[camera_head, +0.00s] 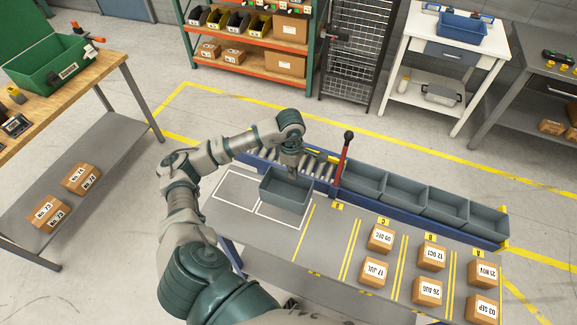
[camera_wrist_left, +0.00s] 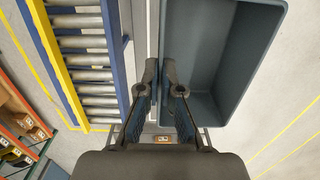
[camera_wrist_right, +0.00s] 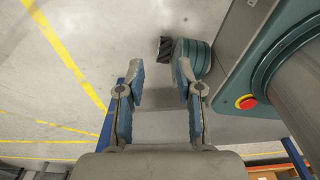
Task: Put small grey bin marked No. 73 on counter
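A small grey-blue bin (camera_head: 286,193) is over the white-outlined part of the grey counter (camera_head: 330,238). I cannot tell whether it touches the counter, and no number is readable on it. My left gripper (camera_head: 291,172) is at the bin's far rim. In the left wrist view, the fingers (camera_wrist_left: 160,75) are close together on either side of the wall of the bin (camera_wrist_left: 205,100), shut on it. My right gripper (camera_wrist_right: 159,78) is open and empty in the right wrist view, and is out of the head view.
A roller conveyor (camera_head: 263,160) runs behind the counter, with several grey bins (camera_head: 403,192) in a row on its right. Several dated cartons (camera_head: 430,257) sit on the counter's right. The white outline's left part is clear.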

